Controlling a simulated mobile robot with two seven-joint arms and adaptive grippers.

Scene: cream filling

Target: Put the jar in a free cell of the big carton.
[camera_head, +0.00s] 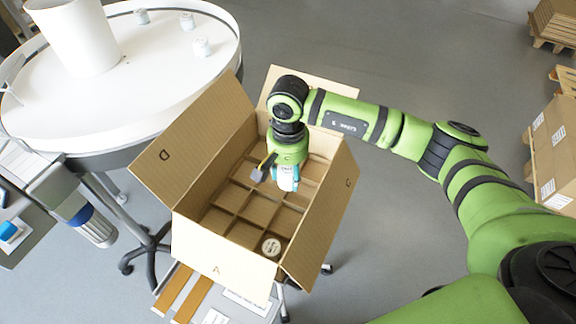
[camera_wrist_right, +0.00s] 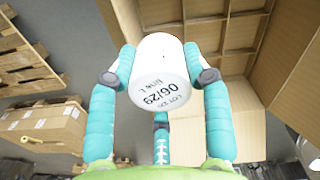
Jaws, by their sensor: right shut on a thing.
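The big cardboard carton (camera_head: 217,262) stands open in the middle of the head view, flaps spread, with dividers making a grid of cells. One jar with a pale round top (camera_head: 271,246) sits in a cell at the near right corner; the other cells that show look empty. My right gripper (camera_head: 286,186) hangs over the carton's right part. Its teal fingers are shut around a white jar (camera_head: 288,177). In the right wrist view the held jar (camera_wrist_right: 163,75) shows its printed end, with the fingers on both sides. The cells beneath it are partly hidden.
Stacked boxes (camera_head: 556,150) stand at far right.

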